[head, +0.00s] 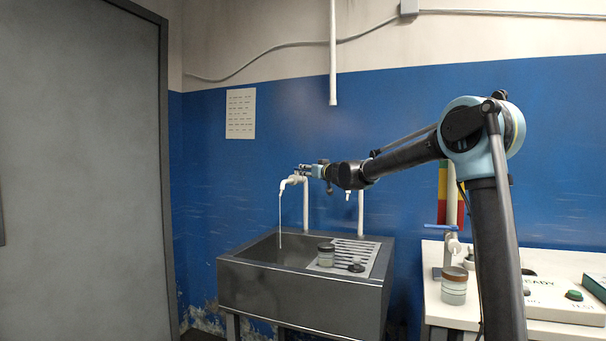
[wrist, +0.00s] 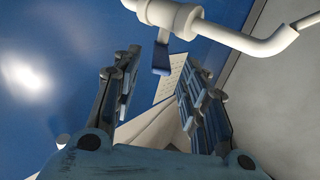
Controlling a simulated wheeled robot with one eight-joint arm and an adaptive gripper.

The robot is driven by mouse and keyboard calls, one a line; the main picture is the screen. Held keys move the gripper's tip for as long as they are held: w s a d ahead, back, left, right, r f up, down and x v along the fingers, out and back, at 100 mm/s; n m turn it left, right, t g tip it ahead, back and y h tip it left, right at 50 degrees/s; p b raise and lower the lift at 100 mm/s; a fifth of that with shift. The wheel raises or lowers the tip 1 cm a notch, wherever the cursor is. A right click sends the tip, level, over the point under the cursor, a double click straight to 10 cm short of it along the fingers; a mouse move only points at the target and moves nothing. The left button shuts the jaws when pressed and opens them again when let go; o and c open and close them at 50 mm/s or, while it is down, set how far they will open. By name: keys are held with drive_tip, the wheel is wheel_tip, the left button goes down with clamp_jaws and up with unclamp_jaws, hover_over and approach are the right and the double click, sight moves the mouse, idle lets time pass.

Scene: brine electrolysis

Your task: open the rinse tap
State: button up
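The rinse tap (head: 291,181) is a white pipe fitting over the sink, with its spout to the left. A thin pale line like running water drops from the spout into the sink. In the wrist view the white tap (wrist: 172,15) crosses the top, and a small blue lever (wrist: 162,58) hangs below it. My gripper (wrist: 160,75) is open, its two fingers apart with the lever showing between and just beyond their tips. I cannot tell if either finger touches it. In the head view my gripper (head: 306,170) is at the tap and hides its lever.
A metal sink (head: 300,298) stands under the tap, with a lidded jar (head: 326,258) on its drainboard (head: 372,247). At right, a white bench (head: 440,310) holds another jar (head: 453,290) and a panel with a green button (head: 574,295). A grey door (head: 80,170) is at left.

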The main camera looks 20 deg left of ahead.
drive_tip(key=shift+x, duration=3.2)
